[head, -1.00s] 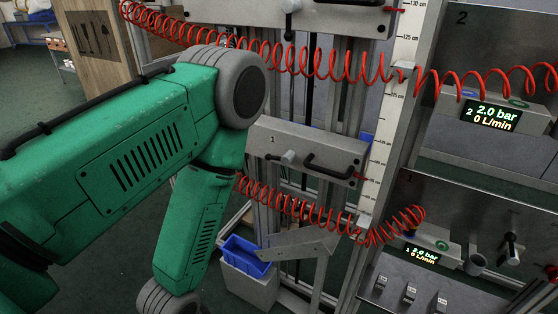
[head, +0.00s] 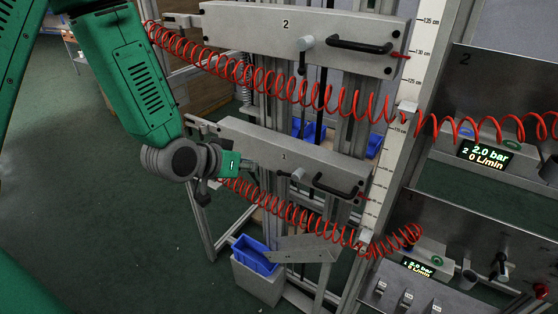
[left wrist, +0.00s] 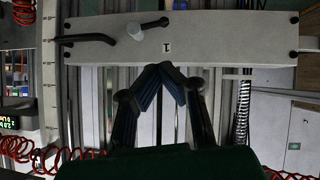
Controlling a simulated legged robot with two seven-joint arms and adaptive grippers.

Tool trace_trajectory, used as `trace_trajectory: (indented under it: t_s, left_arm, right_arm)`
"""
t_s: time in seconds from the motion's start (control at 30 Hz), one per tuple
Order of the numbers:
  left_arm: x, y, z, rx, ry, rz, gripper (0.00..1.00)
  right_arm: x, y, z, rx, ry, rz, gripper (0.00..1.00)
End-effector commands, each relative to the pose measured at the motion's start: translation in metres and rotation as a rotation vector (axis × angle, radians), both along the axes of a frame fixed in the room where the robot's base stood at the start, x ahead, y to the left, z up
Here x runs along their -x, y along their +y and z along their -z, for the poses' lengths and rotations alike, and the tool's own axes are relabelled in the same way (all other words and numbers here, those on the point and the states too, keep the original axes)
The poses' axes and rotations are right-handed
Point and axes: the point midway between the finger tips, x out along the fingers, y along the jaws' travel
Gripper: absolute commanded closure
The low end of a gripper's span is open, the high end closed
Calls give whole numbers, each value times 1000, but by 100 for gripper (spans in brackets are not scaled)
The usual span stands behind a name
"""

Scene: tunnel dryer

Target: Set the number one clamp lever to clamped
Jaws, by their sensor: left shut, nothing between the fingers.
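The number one plate (head: 255,143) is a pale grey bar marked 1 in the head view. Its clamp lever (head: 297,174) has a grey hub with a short black end pointing left, away from the black bar handle (head: 335,188). In the left wrist view the lever (left wrist: 136,31) shows above and left of my fingers, its black end pointing right. My left gripper (head: 250,164) is at the plate's left part, left of the lever and apart from it. Its fingertips meet, empty, in the left wrist view (left wrist: 165,70). My right gripper is not in view.
The number two plate (head: 245,30) is above; its lever (head: 304,50) points down. A red coiled hose (head: 330,108) crosses between the plates, and another runs below plate one. A blue bin (head: 255,255) stands below. Control panels (head: 480,160) are at right. Floor at left is clear.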

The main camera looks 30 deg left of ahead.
Motion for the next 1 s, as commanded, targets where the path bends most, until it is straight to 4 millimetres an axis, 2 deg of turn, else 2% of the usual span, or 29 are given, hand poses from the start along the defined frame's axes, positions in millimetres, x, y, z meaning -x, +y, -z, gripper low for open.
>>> trace_trajectory:
  t_s: [0.03, 0.13, 0.47, 0.57, 0.67, 1.0]
  left_arm:
    - [-4, 2, -11, 5, -20, -2, 100]
    - [-6, 3, -17, 8, -36, -2, 100]
    - [-7, 3, -16, 8, -37, -2, 100]
    - [-12, 2, -12, 7, -37, -2, 100]
    - [-24, 0, -4, 7, -36, -1, 100]
    - [-83, -10, 34, 7, -37, -1, 100]
  right_arm:
    - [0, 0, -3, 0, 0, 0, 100]
    - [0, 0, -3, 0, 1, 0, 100]
    - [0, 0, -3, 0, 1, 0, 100]
    - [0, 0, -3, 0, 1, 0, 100]
    - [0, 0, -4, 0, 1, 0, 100]
    - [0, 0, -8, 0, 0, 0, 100]
